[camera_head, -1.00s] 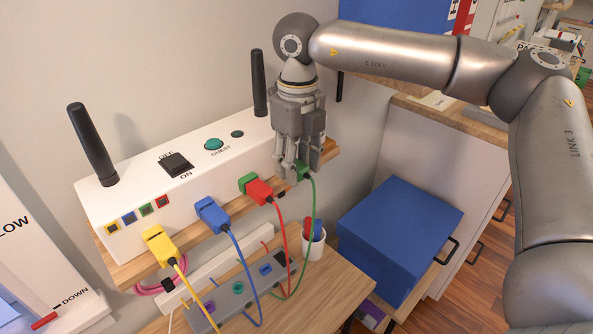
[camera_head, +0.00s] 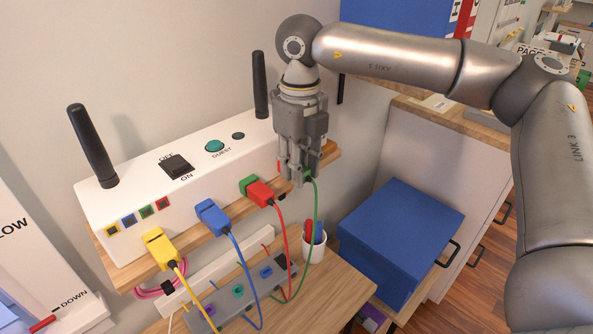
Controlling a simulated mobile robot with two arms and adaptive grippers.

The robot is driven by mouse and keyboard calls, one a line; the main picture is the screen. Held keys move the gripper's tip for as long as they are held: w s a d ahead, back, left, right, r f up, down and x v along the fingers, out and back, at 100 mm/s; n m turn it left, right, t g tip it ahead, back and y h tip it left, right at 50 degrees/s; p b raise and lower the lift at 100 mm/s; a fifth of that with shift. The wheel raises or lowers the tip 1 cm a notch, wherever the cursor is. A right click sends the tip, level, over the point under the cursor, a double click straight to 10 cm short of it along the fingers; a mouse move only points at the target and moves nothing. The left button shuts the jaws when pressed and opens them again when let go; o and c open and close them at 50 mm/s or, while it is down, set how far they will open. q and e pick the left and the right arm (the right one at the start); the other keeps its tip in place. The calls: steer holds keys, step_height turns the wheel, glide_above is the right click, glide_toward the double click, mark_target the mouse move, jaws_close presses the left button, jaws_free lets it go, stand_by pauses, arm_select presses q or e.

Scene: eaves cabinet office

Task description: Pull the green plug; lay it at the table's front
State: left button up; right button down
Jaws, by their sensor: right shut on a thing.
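The green plug (camera_head: 308,177) is at the right end of the white router box (camera_head: 125,205), mostly hidden by the fingers. My right gripper (camera_head: 301,174) points down and is shut on it. Its green cable (camera_head: 316,215) hangs below and curves down toward the grey strip on the table. I cannot tell whether the plug is still seated in its port, because the gripper covers that spot. The wooden table (camera_head: 335,290) is below the shelf. My left gripper is not in view.
Red (camera_head: 261,193), blue (camera_head: 213,216) and yellow (camera_head: 161,247) plugs with cables sit in the box front. A grey strip (camera_head: 226,314) and a white pen cup (camera_head: 314,248) stand on the table. A blue box (camera_head: 400,235) is to the right. Two antennas rise from the router.

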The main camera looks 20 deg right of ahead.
steer(key=shift+s+d, duration=0.1)
steer(key=shift+s, duration=0.05)
steer(key=shift+s, duration=0.1)
steer(key=shift+s+d+b, duration=0.2)
steer(key=shift+s+b, duration=0.2)
steer(key=shift+s, duration=0.1)
steer(key=shift+s+d+b, duration=0.2)
steer(key=shift+s+b, duration=0.05)
steer(key=shift+s, duration=0.3)
steer(key=shift+s+d+b, duration=0.15)
steer(key=shift+s+b, duration=0.1)
steer(key=shift+s, duration=0.25)
